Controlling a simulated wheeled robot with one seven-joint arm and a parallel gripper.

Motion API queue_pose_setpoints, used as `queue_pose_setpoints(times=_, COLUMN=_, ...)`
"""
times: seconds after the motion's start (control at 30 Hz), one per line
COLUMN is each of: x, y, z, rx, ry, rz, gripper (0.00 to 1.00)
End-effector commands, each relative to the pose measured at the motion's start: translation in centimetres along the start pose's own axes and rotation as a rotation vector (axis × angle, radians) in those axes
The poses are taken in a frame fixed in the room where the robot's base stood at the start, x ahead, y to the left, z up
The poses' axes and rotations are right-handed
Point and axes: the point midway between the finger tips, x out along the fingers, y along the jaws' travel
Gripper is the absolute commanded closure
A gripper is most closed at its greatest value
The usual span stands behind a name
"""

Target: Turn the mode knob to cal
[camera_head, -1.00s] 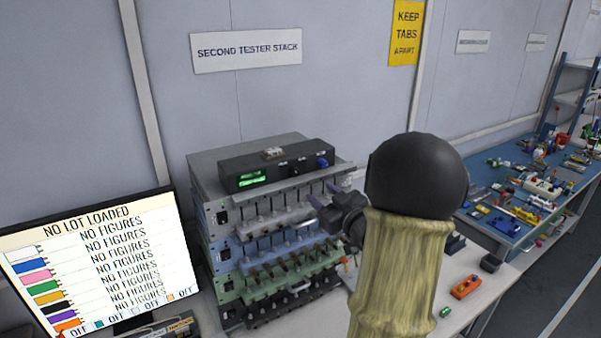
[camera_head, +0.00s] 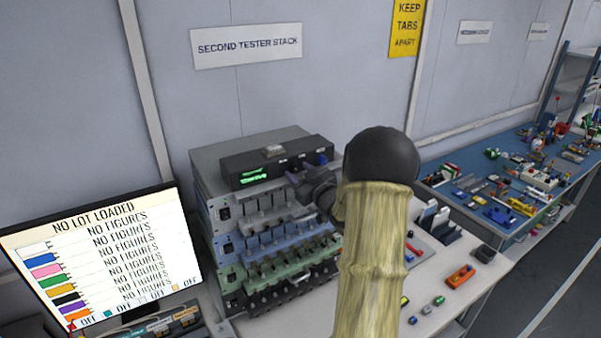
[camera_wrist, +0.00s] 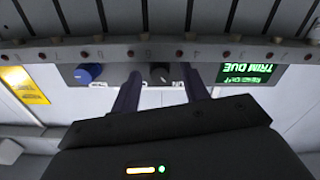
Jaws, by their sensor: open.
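A black instrument box (camera_head: 236,166) with a green lit display (camera_head: 254,177) and a blue knob (camera_head: 321,159) sits on top of the tester stack. In the wrist view, which is upside down, the blue knob (camera_wrist: 88,72) is left of a black knob (camera_wrist: 160,72); the display (camera_wrist: 248,72) at right reads "TRIM DUE". The small white labels are unreadable, so I cannot tell which knob is mode. My gripper (camera_wrist: 161,76) is open, its fingers either side of the black knob; contact is unclear. In the head view my wrist hides part of the box front.
Below the box are stacked units with rows of switches (camera_head: 262,222). A monitor (camera_head: 110,255) stands at left. An orange device (camera_head: 460,276) and small items lie on the white bench at right. A cluttered blue table (camera_head: 500,190) is further right.

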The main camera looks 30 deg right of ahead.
Motion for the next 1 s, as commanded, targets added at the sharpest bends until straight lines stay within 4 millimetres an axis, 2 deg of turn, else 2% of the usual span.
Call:
queue_pose_setpoints(times=0.03, x=-0.02, y=0.01, z=0.00, rx=0.000, ry=0.000, rz=0.000, gripper=0.59)
queue_pose_setpoints(times=0.23, x=-0.04, y=0.02, z=-0.01, rx=0.000, ry=0.000, rz=0.000, gripper=0.98)
queue_pose_setpoints(times=0.27, x=-0.04, y=0.01, z=-0.01, rx=0.000, ry=0.000, rz=0.000, gripper=1.00)
queue_pose_setpoints(times=0.67, x=-0.05, y=-0.01, z=0.04, rx=0.059, ry=0.000, rz=0.000, gripper=0.99)
queue_pose_setpoints(times=1.0, x=-0.08, y=0.05, z=0.03, rx=0.268, ry=0.001, rz=0.001, gripper=0.99)
